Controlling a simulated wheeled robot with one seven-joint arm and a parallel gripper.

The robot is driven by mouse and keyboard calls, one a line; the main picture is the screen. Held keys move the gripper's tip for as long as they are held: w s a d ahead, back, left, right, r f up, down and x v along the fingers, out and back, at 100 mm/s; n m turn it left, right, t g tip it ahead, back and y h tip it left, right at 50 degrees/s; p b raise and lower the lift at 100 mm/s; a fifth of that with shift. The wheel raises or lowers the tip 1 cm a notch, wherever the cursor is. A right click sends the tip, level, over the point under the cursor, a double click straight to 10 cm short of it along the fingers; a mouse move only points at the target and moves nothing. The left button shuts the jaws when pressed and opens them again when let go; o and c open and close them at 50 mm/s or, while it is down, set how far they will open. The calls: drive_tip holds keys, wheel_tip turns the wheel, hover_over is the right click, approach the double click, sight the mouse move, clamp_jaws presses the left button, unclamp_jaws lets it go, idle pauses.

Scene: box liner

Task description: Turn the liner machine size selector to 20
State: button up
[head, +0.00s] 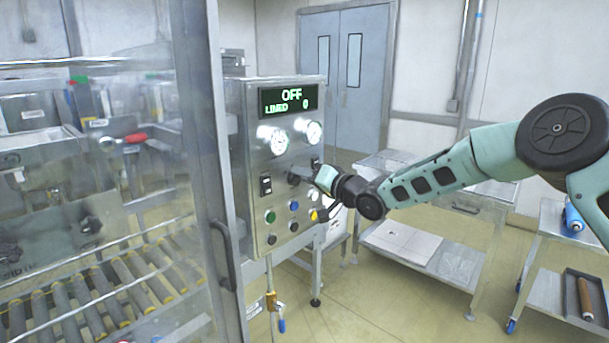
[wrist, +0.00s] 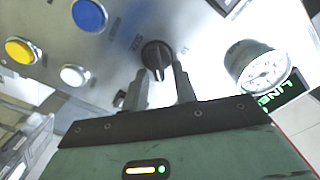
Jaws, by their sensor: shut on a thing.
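The size selector (wrist: 155,52) is a round black knob with a raised grip bar on the steel panel; the wrist view shows it with a "SIZE" label beside it. My gripper (wrist: 161,73) has one dark finger on each side of the bar and is shut on it. In the head view my gripper (head: 308,176) reaches the control panel (head: 286,157) from the right and largely hides the knob. The display (head: 288,100) reads "OFF" and "LINED 0".
Two gauges (head: 278,141) sit above the selector. Blue, white, yellow, green and other buttons (head: 270,217) sit below it. A glass door with a handle (head: 222,255) stands left of the panel. Steel tables (head: 415,245) stand behind and below my arm.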

drive_tip(key=shift+f+m, duration=0.1)
drive_tip(key=shift+m, duration=0.2)
drive_tip(key=o, duration=0.6)
drive_tip(key=shift+d, duration=0.15)
drive_tip(key=b+v, duration=0.5)
drive_tip(key=v, duration=1.2)
drive_tip(key=shift+s, duration=0.2)
drive_tip(key=s+a+f+n+g+h, duration=0.2)
drive_tip(key=s+f+h, duration=0.2)
drive_tip(key=s, duration=0.4)
drive_tip(key=s+a+f+n+g+h, duration=0.1)
drive_tip(key=s+f+g+h, duration=0.3)
drive_tip(key=s, duration=0.4)
drive_tip(key=s+d+f+n+g+h, duration=0.1)
drive_tip(key=s+d, duration=0.3)
drive_tip(key=s, duration=0.8)
drive_tip(key=s+d+f+n+g+h, duration=0.2)
drive_tip(key=s+d+g+h, duration=0.2)
drive_tip(key=s, duration=0.8)
drive_tip(key=shift+s+n+h, duration=0.2)
drive_tip(key=shift+n+h, duration=0.1)
